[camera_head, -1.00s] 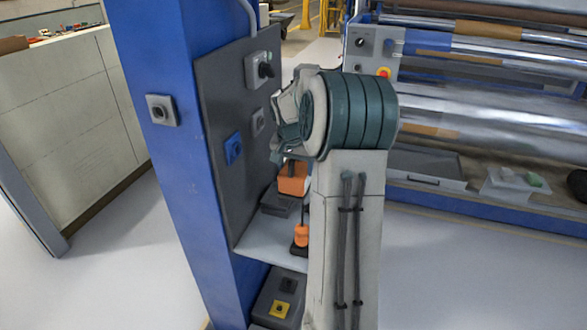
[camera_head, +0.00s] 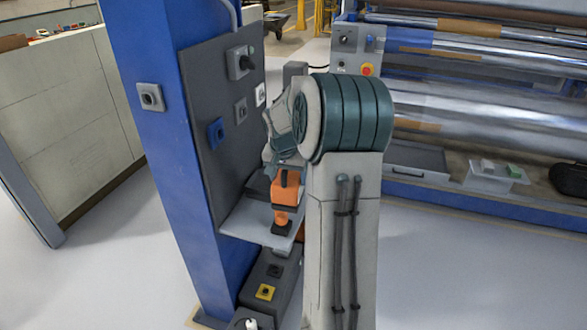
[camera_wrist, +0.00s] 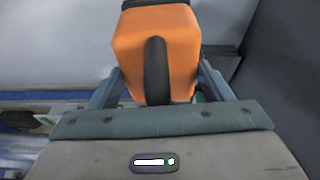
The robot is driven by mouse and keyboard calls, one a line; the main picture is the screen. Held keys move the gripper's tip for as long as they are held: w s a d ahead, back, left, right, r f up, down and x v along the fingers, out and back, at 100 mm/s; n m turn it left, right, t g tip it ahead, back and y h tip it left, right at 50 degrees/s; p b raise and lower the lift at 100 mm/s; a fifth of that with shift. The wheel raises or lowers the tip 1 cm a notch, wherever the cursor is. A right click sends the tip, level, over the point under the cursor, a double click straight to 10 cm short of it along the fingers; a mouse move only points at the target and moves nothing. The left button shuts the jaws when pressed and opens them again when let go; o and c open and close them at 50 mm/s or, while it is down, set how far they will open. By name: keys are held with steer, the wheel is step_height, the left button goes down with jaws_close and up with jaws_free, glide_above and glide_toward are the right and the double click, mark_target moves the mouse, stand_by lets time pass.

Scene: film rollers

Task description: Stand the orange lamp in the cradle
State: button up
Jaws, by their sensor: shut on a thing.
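The orange lamp (camera_head: 287,192) is a blocky orange body with a dark strap. In the wrist view the lamp (camera_wrist: 180,55) fills the space between the two fingers of my gripper (camera_wrist: 158,82), which is shut on it. In the head view my arm hides most of the gripper. The lamp overlaps a narrower orange piece with a black base (camera_head: 282,219) at the shelf's front; I cannot tell whether they touch. A dark low holder (camera_head: 259,186) on the shelf, partly hidden behind the lamp, may be the cradle.
The grey shelf (camera_head: 240,223) juts from a dark panel (camera_head: 192,120) with switches on a blue post (camera_head: 150,150). The film roller machine (camera_head: 470,90) stands behind at right. Open floor lies at lower right.

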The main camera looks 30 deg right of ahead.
steer(key=s+a+f+n, duration=0.2)
steer(key=a+f, duration=0.3)
steer(key=a, duration=0.3)
steer(key=s+a+f+n+y, duration=0.1)
steer(key=s+a+f+n, duration=0.1)
steer(key=a+f+n, duration=0.2)
steer(key=s+a+f+n+t+y, duration=0.1)
steer(key=s+a+f+n, duration=0.1)
steer(key=a+f, duration=0.6)
steer(key=a+n, duration=0.1)
steer(key=a, duration=0.4)
steer(key=shift+f+n, duration=0.2)
steer(key=shift+n, duration=0.1)
steer(key=shift+d, duration=0.1)
